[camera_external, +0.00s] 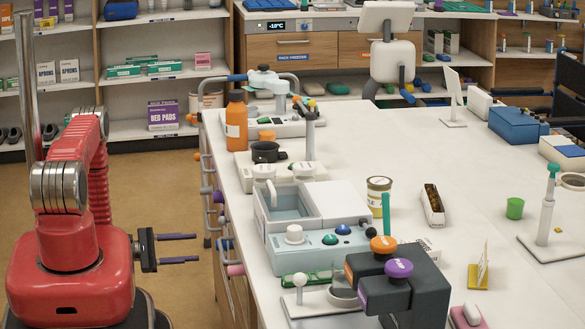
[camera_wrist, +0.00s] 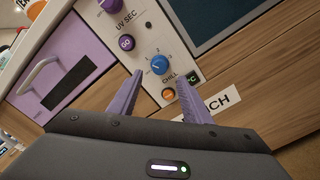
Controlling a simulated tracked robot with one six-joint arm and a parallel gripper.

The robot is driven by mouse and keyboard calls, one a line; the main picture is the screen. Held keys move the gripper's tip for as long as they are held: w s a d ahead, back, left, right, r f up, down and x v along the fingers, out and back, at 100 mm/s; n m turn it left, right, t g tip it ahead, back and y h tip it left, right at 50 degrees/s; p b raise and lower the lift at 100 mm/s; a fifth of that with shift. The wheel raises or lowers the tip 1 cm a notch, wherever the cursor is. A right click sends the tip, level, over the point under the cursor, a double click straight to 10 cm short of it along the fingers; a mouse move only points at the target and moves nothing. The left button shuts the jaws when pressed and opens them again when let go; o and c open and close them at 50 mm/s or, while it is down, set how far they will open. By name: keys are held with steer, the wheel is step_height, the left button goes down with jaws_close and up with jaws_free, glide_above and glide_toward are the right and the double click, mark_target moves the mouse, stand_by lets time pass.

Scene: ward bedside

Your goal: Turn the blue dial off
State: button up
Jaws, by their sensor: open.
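The blue dial (camera_wrist: 160,65) is on a pale control panel in the wrist view, with small numbers around its upper side and the word CHILL below it. Its exact pointer setting is too small to read. My gripper (camera_wrist: 161,77) is open, with one purple finger on each side of the dial in the picture. I cannot tell whether either finger touches it. In the external view my gripper (camera_external: 188,248) is left of the counter front, its fingers pointing right, with floor visible around it. I cannot make out the blue dial there.
On the same panel are a purple UV SEC dial (camera_wrist: 109,5), a purple GO button (camera_wrist: 126,42) and an orange button (camera_wrist: 168,94). A lilac drawer front (camera_wrist: 62,75) is to the left. The white counter (camera_external: 345,140) holds many items. Handles and knobs project from its front.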

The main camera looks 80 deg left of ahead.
steer(key=w, duration=0.8)
steer(key=shift+s, duration=0.1)
steer(key=c, duration=1)
steer(key=shift+c, duration=0.2)
steer(key=shift+d+n, duration=0.1)
steer(key=shift+n, duration=0.3)
steer(key=n, duration=1.1)
steer(key=shift+f, duration=0.1)
